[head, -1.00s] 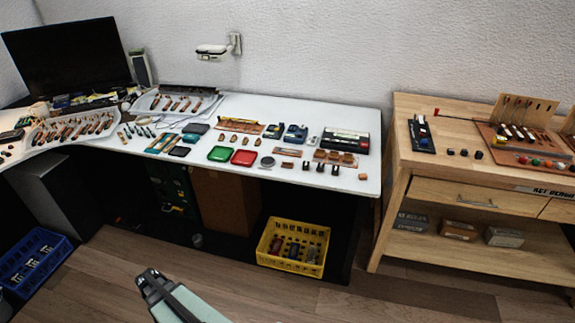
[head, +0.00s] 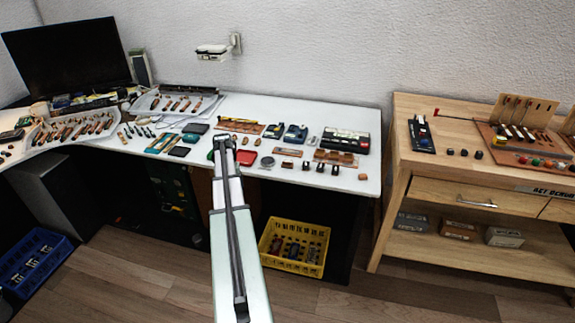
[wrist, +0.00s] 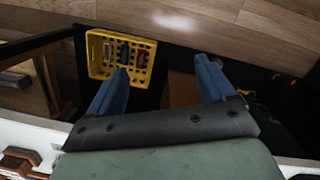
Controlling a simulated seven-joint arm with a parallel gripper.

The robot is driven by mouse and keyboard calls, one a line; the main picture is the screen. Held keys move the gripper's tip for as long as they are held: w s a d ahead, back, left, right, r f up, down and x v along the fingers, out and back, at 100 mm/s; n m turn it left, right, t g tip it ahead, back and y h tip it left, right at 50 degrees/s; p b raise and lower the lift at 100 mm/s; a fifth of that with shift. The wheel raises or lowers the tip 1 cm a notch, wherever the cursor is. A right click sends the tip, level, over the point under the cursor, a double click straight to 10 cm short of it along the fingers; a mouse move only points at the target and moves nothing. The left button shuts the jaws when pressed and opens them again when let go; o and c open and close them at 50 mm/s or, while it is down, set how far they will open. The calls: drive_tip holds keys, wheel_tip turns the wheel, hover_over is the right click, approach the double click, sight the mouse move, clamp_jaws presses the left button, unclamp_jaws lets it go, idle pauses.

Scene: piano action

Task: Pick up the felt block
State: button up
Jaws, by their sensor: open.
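I cannot tell for sure which item is the felt block. A flat red piece (head: 246,158) lies on the white table, partly behind my arm, and the green one left of it is mostly covered. Several small dark and brown blocks (head: 320,167) stand near the front edge, right of my arm. My gripper (head: 222,142) appears over the middle of the table in the head view. In the wrist view my gripper (wrist: 163,78) has its two blue fingers apart with nothing between them. That view looks past the table edge to the floor.
The white table (head: 285,112) carries many small parts. A yellow crate (head: 263,246) stands on the floor under its front edge and shows in the wrist view (wrist: 92,55). A monitor (head: 68,62) stands back left. A wooden workbench (head: 400,110) stands right.

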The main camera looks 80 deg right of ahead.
drive_tip(key=s+d+r, duration=0.3)
drive_tip(key=s+d+r+m, duration=0.1)
drive_tip(key=s+d+r, duration=0.2)
drive_tip(key=d, duration=0.1)
drive_tip(key=s+d+r+m, duration=0.1)
drive_tip(key=s+d+r, duration=0.2)
drive_tip(key=shift+d+r+h, duration=0.25)
drive_tip(key=shift+d+h, duration=0.05)
drive_tip(key=shift+d, duration=0.05)
wheel_tip(320, 180, up, 9)
drive_tip(key=m, duration=0.2)
hover_over(288, 160)
drive_tip(key=shift+t+h, duration=0.3)
wheel_tip(288, 160, down, 14)
drive_tip(key=shift+a+r, duration=0.1)
drive_tip(key=shift+a, duration=0.05)
drive_tip(key=shift+c, duration=0.5)
drive_tip(key=c, duration=1)
